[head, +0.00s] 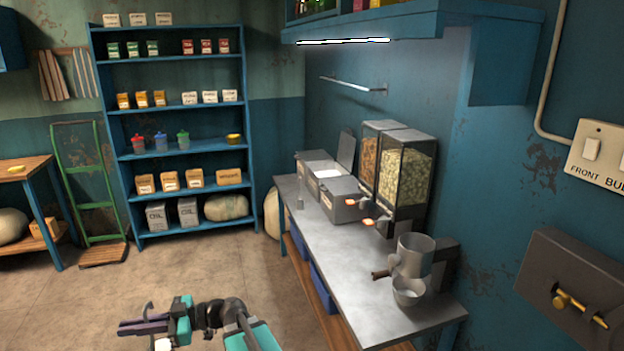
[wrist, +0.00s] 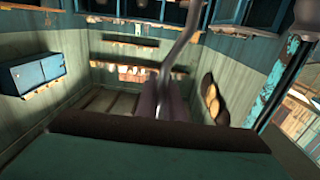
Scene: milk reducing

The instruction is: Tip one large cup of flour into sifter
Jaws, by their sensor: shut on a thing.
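My gripper (head: 150,325) is at the bottom of the head view, over the floor and left of the counter. It is shut on a thin grey handle (wrist: 182,42), which rises between its fingers in the wrist view. A small white piece (head: 162,344) shows beside the gripper. I cannot tell whether it is the cup, or whether it holds flour. A metal cylinder (head: 415,253), which looks like the sifter, stands at the counter's near end, well right of the gripper. A metal bowl (head: 408,291) is in front of it. An open bin of white stuff (head: 322,169) stands farther back.
The steel counter (head: 350,255) runs along the right wall and is bare in the middle. Grey bins and clear dispensers (head: 405,180) stand on it. A blue shelf (head: 247,130) and green hand truck (head: 88,180) are at the back. The floor (head: 190,265) is open.

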